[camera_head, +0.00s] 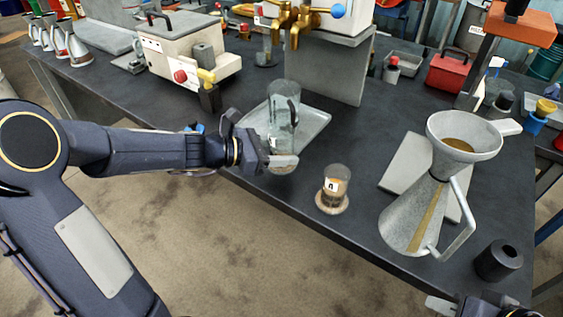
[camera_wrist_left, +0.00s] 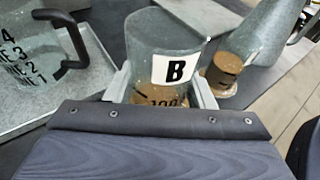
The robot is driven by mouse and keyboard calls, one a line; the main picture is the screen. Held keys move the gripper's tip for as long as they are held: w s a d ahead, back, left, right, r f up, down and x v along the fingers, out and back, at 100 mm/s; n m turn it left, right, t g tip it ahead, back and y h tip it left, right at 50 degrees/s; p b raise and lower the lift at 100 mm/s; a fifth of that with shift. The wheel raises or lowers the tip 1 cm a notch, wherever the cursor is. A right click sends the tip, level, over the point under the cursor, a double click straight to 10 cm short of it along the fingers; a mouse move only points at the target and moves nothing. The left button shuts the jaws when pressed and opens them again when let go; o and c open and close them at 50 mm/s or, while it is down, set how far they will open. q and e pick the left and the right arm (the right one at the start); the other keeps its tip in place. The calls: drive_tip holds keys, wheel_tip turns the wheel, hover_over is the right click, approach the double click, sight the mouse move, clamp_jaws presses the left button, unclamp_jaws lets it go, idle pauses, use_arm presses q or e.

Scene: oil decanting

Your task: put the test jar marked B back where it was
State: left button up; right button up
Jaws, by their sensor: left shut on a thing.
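The test jar marked B (camera_wrist_left: 188,42) is a clear glass with a white label and some brown oil at the bottom. In the left wrist view it stands between the two fingers of my left gripper (camera_wrist_left: 160,92), which is shut on it. In the head view my left gripper (camera_head: 283,160) is at the table's front edge, and the jar is mostly hidden there. A second jar (camera_head: 337,178) with brown oil and a dark-on-white label stands to the right on a round tan base. My right gripper (camera_head: 462,306) is only partly visible at the bottom right.
A glass jug (camera_head: 279,112) with a black handle stands on a grey tray (camera_head: 315,122) just behind the left gripper. A metal jug with a funnel (camera_head: 420,215) stands to the right. A dark cylinder (camera_head: 498,261) is at the front right. Bare table lies behind the second jar.

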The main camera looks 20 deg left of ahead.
use_arm(q)
drive_tip(key=shift+w+a+f, duration=0.1)
drive_tip(key=shift+w+f, duration=0.45)
drive_tip(key=shift+f, duration=0.05)
drive_tip(key=shift+w+f+b, duration=0.2)
drive_tip(key=shift+f+b, duration=0.1)
drive_tip(key=shift+f, duration=1.5)
drive_tip(key=shift+f, duration=0.15)
drive_tip(key=o, duration=1.1)
